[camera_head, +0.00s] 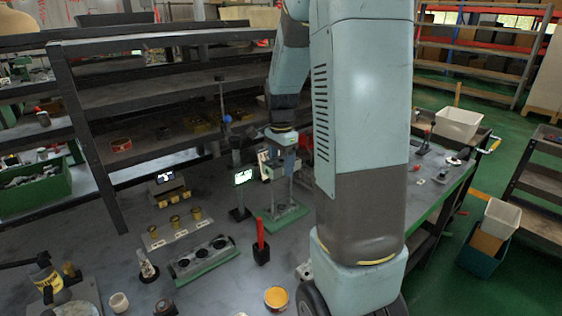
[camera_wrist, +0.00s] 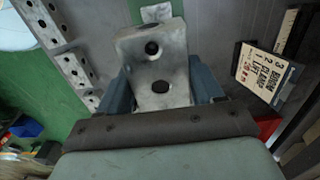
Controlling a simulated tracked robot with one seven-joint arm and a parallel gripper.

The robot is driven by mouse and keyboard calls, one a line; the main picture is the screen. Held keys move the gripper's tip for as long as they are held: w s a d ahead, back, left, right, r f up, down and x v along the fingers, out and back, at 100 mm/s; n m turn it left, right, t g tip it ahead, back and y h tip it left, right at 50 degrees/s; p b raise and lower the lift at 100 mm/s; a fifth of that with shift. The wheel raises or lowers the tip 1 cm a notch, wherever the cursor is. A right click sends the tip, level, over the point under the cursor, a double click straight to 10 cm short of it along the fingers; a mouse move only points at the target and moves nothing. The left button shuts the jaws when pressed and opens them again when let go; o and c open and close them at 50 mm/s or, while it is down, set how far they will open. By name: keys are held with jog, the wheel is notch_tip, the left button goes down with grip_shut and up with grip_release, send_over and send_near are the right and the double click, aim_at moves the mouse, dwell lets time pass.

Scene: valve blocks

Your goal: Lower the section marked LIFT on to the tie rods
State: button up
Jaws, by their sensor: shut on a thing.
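My gripper (camera_wrist: 163,88) has blue fingers on both sides of a grey metal section (camera_wrist: 146,48) with an angled face and dark round holes. It is shut on this section in the wrist view. No LIFT mark is legible on the section itself. In the head view my gripper (camera_head: 283,146) points down over a green-edged stand (camera_head: 282,216) with upright parts. The small size there hides whether the section touches the stand. I cannot make out the tie rods clearly in either view.
Shelving (camera_head: 165,95) rises behind.

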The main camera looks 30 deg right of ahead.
aim_at(281, 161)
notch_tip(281, 161, down, 6)
dwell(2.9)
jog(key=o, duration=1.5)
jog(key=shift+f, duration=0.15)
notch_tip(281, 161, up, 14)
jog(key=shift+f, duration=0.15)
jog(key=s+a+r+n+t, duration=0.2)
jog(key=s+a+r+n, duration=0.1)
jog(key=s, duration=0.4)
jog(key=s+a+r+n+t, duration=0.1)
jog(key=s+a+r+n, duration=0.2)
jog(key=s+a+n, duration=0.2)
jog(key=s+a+r+n+t, duration=0.2)
jog(key=s+a+r+n, duration=0.1)
jog(key=s+n, duration=0.4)
jog(key=s, duration=0.2)
jog(key=shift+s+a+n+t, duration=0.3)
jog(key=shift+a+n, duration=0.1)
